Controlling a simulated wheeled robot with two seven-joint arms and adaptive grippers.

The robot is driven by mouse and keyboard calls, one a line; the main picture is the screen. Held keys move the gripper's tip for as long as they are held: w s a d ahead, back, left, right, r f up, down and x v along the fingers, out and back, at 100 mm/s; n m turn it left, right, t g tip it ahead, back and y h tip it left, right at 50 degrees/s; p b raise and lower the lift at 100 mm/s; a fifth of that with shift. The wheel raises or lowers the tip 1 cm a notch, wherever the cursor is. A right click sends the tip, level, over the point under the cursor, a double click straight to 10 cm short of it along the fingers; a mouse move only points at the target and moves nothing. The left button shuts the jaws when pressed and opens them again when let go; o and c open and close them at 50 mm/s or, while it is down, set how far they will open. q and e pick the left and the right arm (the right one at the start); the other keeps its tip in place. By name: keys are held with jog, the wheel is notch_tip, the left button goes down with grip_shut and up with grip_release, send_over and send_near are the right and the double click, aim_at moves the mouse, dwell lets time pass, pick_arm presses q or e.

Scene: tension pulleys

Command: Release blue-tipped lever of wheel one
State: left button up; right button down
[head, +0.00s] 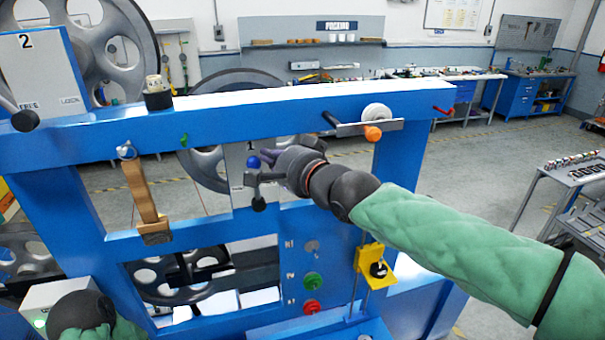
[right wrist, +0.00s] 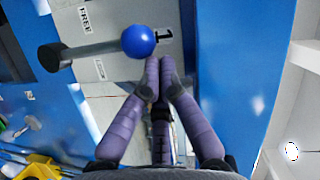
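The lever of wheel one is a grey bar with a blue ball tip (head: 253,162) and a dark hub (head: 258,204), in front of a pale plate (head: 237,180) marked 1. In the right wrist view the blue ball (right wrist: 138,41) lies just beyond my fingertips, over the plate near the words FREE and LOCK. My right gripper (head: 268,156) reaches in from the right. Its purple fingers (right wrist: 156,68) are drawn together at the tips with nothing seen between them. The ball looks close to them; contact cannot be told.
The blue frame (head: 230,105) surrounds the plate. A second plate (head: 40,75) marked 2 stands at left. A brown hanging bar (head: 140,190), an orange knob (head: 373,133), green (head: 313,280) and red (head: 312,307) buttons and a yellow bracket (head: 370,256) are nearby.

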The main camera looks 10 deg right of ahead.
jog(key=a+n+b, duration=0.1)
jog(key=b, duration=0.2)
jog(key=a+n+b, duration=0.1)
jog(key=a+b, duration=0.1)
jog(key=b, duration=0.1)
jog(key=shift+s+a+r+g+h, duration=0.1)
jog(key=shift+s+a+g+h, duration=0.1)
jog(key=shift+g+h, duration=0.15)
jog(key=shift+s+a+n+h+b, duration=0.2)
jog(key=shift+a+n+h+b, duration=0.35)
jog(key=shift+a+n+b, duration=0.7)
jog(key=shift+a, duration=0.1)
send_near(255, 165)
jog(key=shift+s+a+r, duration=1.05)
jog(key=shift+a+r, duration=0.05)
jog(key=shift+a, duration=0.05)
